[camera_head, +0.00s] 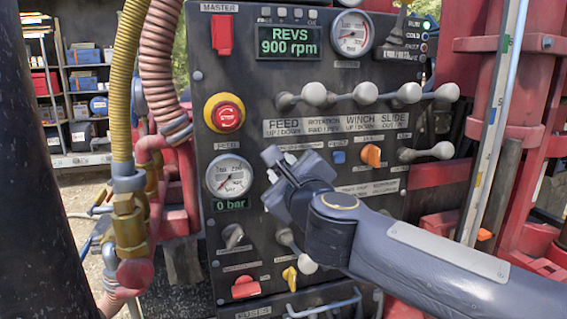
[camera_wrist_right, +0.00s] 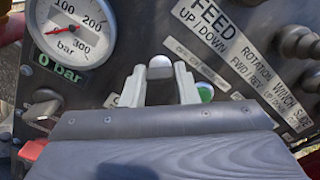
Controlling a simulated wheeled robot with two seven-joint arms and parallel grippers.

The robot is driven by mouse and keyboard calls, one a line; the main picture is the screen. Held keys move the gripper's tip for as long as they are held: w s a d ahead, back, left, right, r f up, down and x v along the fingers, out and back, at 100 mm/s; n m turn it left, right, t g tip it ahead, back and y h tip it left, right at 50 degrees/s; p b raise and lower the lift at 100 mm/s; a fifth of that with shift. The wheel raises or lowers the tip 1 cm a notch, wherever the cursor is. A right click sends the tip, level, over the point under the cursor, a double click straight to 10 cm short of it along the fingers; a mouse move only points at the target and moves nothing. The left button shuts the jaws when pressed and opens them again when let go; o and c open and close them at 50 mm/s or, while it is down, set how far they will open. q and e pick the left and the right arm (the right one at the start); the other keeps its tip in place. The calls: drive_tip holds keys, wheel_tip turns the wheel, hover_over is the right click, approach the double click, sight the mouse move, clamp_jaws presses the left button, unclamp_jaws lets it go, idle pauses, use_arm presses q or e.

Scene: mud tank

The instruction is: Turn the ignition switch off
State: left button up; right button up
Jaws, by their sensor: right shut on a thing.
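My right gripper (camera_head: 277,176) reaches in from the right to the dark control panel (camera_head: 310,105), below the FEED label. In the right wrist view, its two grey fingers (camera_wrist_right: 160,88) are shut on a small white-tipped control (camera_wrist_right: 160,67), whose body is mostly hidden. A small pale tip also shows beside the fingers in the head view (camera_head: 272,175). A small print label sits just beyond the fingers; I cannot read it well enough to confirm this control is the ignition switch. The REVS display (camera_head: 288,41) reads 900 rpm. My left gripper is out of view.
A pressure gauge (camera_head: 230,176) reading 0 bar and a red emergency button (camera_head: 228,117) are left of the gripper. A row of levers (camera_head: 365,94) is above it. Hoses (camera_head: 128,90) hang at left.

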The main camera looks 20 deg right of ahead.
drive_tip(key=shift+n+p, duration=2.9)
drive_tip(key=shift+n, duration=1.7)
drive_tip(key=o, duration=1)
drive_tip(key=s, duration=0.7)
drive_tip(key=shift+s+d, duration=0.15)
drive_tip(key=shift+s, duration=0.25)
